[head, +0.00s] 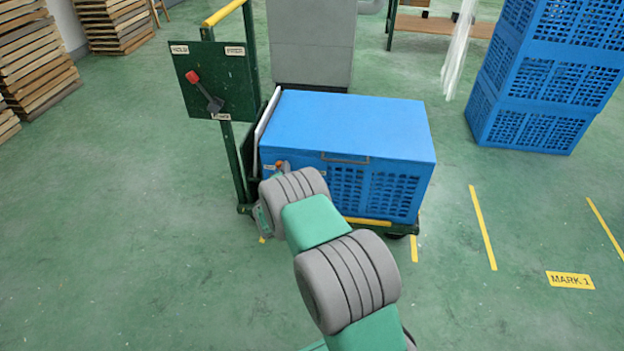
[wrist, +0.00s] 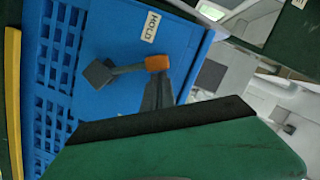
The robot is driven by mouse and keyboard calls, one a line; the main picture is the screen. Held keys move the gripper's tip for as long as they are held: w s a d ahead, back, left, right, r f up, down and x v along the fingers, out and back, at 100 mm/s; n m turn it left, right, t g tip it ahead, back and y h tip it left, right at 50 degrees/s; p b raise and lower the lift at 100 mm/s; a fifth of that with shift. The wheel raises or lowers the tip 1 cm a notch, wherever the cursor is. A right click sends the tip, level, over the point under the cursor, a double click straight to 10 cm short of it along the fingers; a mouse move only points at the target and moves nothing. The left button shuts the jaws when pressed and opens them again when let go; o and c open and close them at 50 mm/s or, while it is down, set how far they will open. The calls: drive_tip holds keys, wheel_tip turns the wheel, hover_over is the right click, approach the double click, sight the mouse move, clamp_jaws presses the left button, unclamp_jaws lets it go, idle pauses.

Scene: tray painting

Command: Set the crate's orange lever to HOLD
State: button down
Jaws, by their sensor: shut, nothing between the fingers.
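The blue crate (head: 340,125) sits on a green cart. Its orange-knobbed lever (head: 280,167) is on the near face at upper left, partly behind my arm. In the wrist view the lever's grey arm runs from its dark pivot (wrist: 98,74) rightward to the orange knob (wrist: 157,62). The HOLD label (wrist: 150,26) is on the crate just above the knob in that view. My gripper (wrist: 157,84) is shut and empty, its dark fingertips close under the knob; I cannot tell whether they touch it. In the head view my arm mostly hides the gripper.
A dark green panel (head: 215,82) on the cart's post carries a separate red-knobbed lever (head: 193,78) with its own labels. A white board (head: 266,130) stands at the crate's left side. Stacked blue crates (head: 540,85) stand at right.

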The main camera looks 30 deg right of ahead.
drive_tip(key=shift+f, duration=0.1)
drive_tip(key=s+d+r+p, duration=0.1)
drive_tip(key=d+r+p, duration=0.1)
drive_tip(key=shift+s+d+r, duration=0.2)
drive_tip(key=shift+s+r, duration=0.1)
drive_tip(key=shift+s, duration=0.05)
drive_tip(key=f+p+v, duration=0.1)
drive_tip(key=v, duration=0.9)
drive_tip(key=shift+s+d+r+p, duration=0.2)
drive_tip(key=shift+r+p, duration=0.05)
drive_tip(key=shift+p, duration=0.1)
drive_tip(key=s+r+n+g+p, duration=0.25)
drive_tip(key=r+g+p, duration=0.25)
drive_tip(key=r+p, duration=1.6)
drive_tip(key=s+a+r+n+g+y+p, duration=0.2)
drive_tip(key=s+a+r+n+p, duration=0.2)
drive_tip(key=s+r, duration=0.5)
drive_tip(key=s+a+r+n+g+y+p, duration=0.2)
drive_tip(key=s+a+r+n+p, duration=0.2)
drive_tip(key=s+r, duration=0.5)
drive_tip(key=s+a+r+n+g+y+p, duration=0.2)
drive_tip(key=s+a+r+n+g+p, duration=0.1)
drive_tip(key=s+r, duration=0.6)
wheel_tip(320, 180, up, 2)
drive_tip(key=a+n+p, duration=0.1)
drive_tip(key=a+n, duration=0.1)
drive_tip(key=shift+s+r+n, duration=0.2)
drive_tip(key=shift+r+n, duration=0.05)
drive_tip(key=shift+n, duration=0.1)
